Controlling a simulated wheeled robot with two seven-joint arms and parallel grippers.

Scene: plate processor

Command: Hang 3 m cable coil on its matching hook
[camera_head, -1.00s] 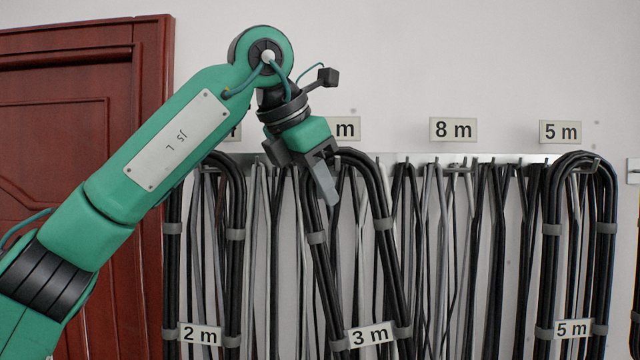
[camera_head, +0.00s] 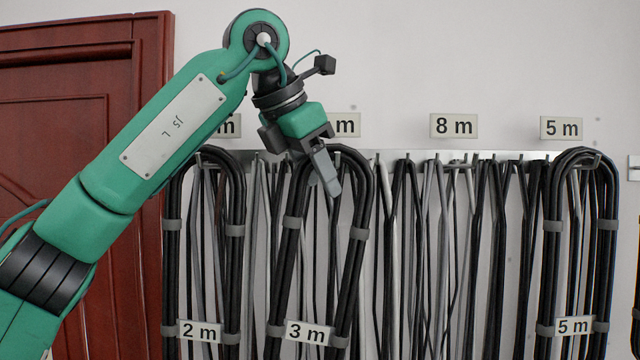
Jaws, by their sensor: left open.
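The 3 m cable coil (camera_head: 356,235) is a black loop with grey bands and a "3 m" tag (camera_head: 309,333). Its top is at the rail, below a label (camera_head: 344,124) whose left part is hidden by my gripper, leaving "m". The coil leans, its lower end to the left. The hook under its top is hidden, so I cannot tell exactly how it sits. My left gripper (camera_head: 326,174) is open, with a pale finger in front of the coil's top; I cannot tell whether they touch. My right gripper is not in view.
A metal rail (camera_head: 400,156) runs along the wall with many cables hanging. The 2 m coil (camera_head: 236,250) hangs left and the 5 m coil (camera_head: 550,250) right. The place under the "8 m" label (camera_head: 453,126) has thinner cables. A red door (camera_head: 90,150) is at left.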

